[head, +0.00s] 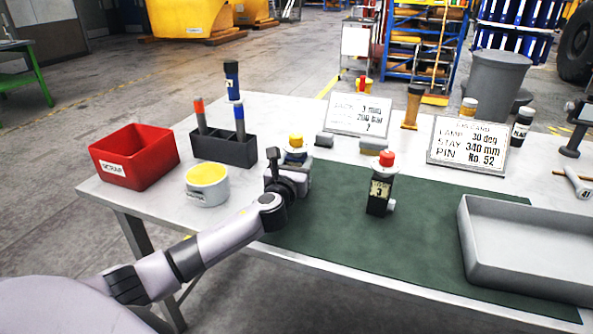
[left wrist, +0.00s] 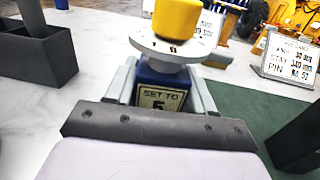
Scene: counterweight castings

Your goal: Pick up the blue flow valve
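The blue flow valve (head: 296,155) has a yellow knob and a white round flange, and stands at the back left edge of the green mat. In the left wrist view its blue body (left wrist: 163,78) bears a label reading "SET TO 5". My left gripper (head: 288,176) is at the valve, and its two grey fingers stand on either side of the body. The wrist view does not show clearly whether the fingers press on it. The lower part of the valve is hidden by my gripper. My right gripper is not in view.
A dark valve (head: 379,190) with a red knob stands on the green mat (head: 335,235). A grey tray (head: 530,275) is at right. A white tub (head: 207,190), black holder (head: 222,150) and red bin (head: 133,160) are at left. Sign cards (head: 467,142) stand behind.

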